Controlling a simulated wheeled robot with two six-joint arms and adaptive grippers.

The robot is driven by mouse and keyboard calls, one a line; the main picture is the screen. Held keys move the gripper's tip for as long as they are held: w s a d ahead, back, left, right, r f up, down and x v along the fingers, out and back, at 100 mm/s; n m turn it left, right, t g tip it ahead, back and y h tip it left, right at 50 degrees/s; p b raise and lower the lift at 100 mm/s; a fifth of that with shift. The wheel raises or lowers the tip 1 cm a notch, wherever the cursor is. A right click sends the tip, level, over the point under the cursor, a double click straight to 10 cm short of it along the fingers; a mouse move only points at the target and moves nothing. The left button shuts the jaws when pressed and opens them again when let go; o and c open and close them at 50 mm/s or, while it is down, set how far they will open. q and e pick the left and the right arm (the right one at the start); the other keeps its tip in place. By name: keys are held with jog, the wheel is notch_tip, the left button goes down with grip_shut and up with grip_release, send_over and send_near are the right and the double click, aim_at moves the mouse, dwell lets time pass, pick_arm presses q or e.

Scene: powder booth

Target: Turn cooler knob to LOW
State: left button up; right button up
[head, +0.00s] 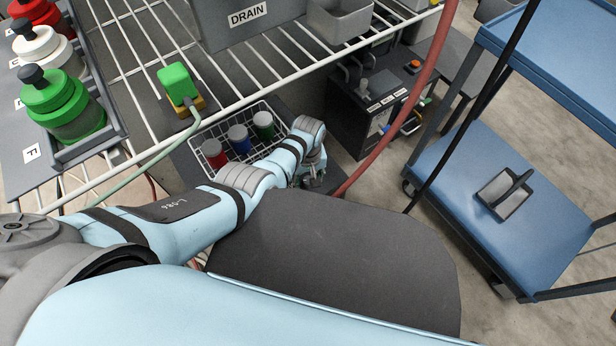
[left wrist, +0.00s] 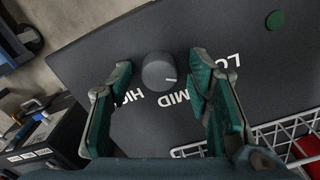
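The dark round cooler knob (left wrist: 158,72) sits on a dark panel (left wrist: 255,75) marked HIGH, MID and LOW in the left wrist view. The white mark on the knob points right in that view, roughly between MID and LOW; I cannot tell its exact setting. My left gripper (left wrist: 160,65) is open, one finger on each side of the knob, with gaps on both sides. Its right finger partly covers the area near LOW. In the head view my left gripper (head: 314,181) is small and partly hidden at the arm's end, and the knob is not visible.
A white wire basket (head: 231,133) with red, blue and green jars stands close to my left arm. A wire shelf (head: 125,62) is above it. A dark machine (head: 355,115), a red hose (head: 412,105) and a blue cart (head: 470,190) are to the right.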

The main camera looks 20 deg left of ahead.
aim_at(308, 180)
pick_arm(q)
jog(key=shift+w+r, duration=0.1)
jog(key=shift+r, duration=0.45)
notch_tip(308, 180, up, 11)
dwell(0.4)
